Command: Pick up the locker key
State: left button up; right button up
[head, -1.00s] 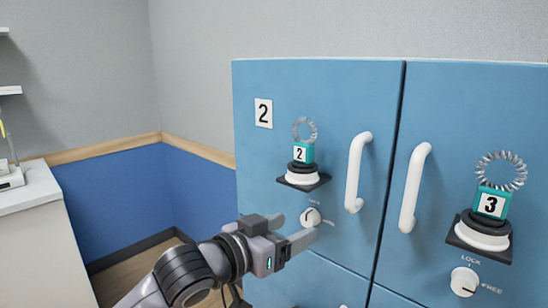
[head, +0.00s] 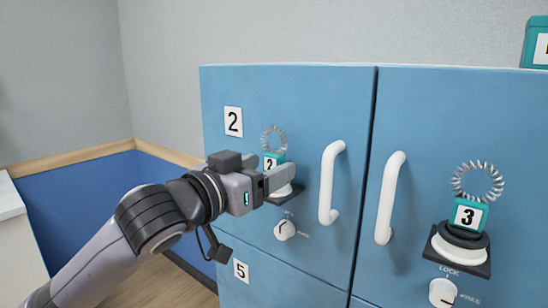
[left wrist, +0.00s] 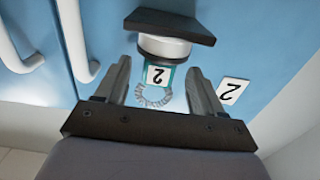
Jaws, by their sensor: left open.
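A teal locker key tag marked 2 (head: 269,158) with a coiled ring (head: 274,139) stands on a white and black holder on the blue locker's left door. My left gripper (head: 268,174) is open at that tag and hides part of the tag and holder. In the left wrist view, upside down, the tag (left wrist: 158,76) and ring lie between the two open fingers (left wrist: 160,72), with gaps on both sides. A second teal key tag marked 3 (head: 467,215) with a coiled ring sits on its holder on the right door. My right gripper is not in view.
White door handles (head: 329,182) and (head: 389,198) stick out right of the left gripper. A lock knob (head: 285,230) is below the tag 2 holder. Part of another teal item (head: 535,45) shows atop the locker. Free room lies left of the locker.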

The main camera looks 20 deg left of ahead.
pick_arm(q)
jog(key=shift+x, duration=1.4)
jog(key=c, duration=1)
jog(key=shift+c, duration=0.2)
